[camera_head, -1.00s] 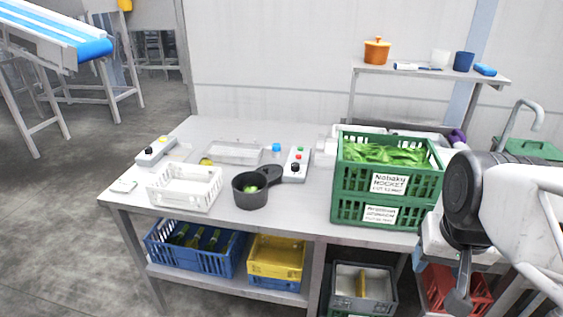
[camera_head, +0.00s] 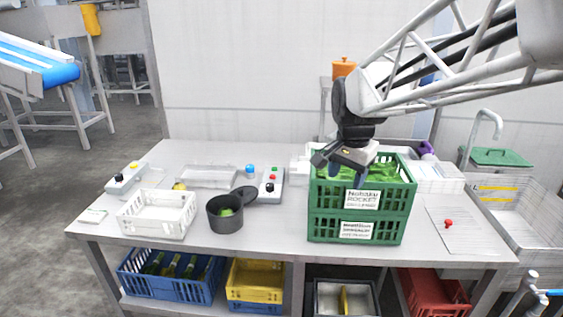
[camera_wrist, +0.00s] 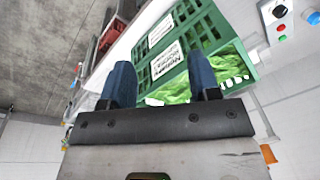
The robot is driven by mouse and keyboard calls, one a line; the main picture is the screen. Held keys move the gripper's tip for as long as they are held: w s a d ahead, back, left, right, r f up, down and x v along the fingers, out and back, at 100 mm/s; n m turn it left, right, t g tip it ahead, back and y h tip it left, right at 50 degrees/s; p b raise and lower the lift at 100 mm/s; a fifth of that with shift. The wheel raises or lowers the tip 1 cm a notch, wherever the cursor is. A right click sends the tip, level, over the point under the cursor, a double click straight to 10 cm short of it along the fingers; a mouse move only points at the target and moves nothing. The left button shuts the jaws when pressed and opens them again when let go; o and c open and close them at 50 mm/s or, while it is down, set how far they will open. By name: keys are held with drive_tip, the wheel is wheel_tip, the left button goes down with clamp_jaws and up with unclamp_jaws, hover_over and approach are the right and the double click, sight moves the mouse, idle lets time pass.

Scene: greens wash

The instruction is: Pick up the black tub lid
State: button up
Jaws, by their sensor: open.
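The black tub lid (camera_head: 246,193) is a dark round piece at the back right edge of the black tub (camera_head: 225,214) on the table. I cannot tell whether it rests on the tub's rim or beside it. The open tub holds something green. My gripper (camera_head: 330,166) is above the green crates, right of the lid and apart from it. In the wrist view my gripper (camera_wrist: 162,78) has its two blue fingers spread with nothing held between them. The lid is not clearly seen in the wrist view.
Stacked green crates (camera_head: 340,227) of leaves stand right of the tub. A white basket (camera_head: 157,222) is to its left, a clear tray (camera_head: 207,184) behind it. A control box (camera_head: 271,190) with buttons stands just right of the lid. Some table front is bare.

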drive_tip(key=w+a+f+m, duration=0.2)
drive_tip(key=w+a+m, duration=0.1)
drive_tip(key=w+a, duration=0.55)
drive_tip(key=m+g, duration=0.2)
drive_tip(key=m, duration=0.6)
hover_over(241, 189)
wheel_tip(241, 189, down, 17)
drive_tip(key=shift+s+f, duration=0.1)
drive_tip(key=shift+f, duration=0.05)
drive_tip(key=shift+f, duration=0.15)
drive_tip(key=shift+f, duration=1.2)
drive_tip(key=shift+f, duration=0.1)
drive_tip(key=shift+f, duration=2.5)
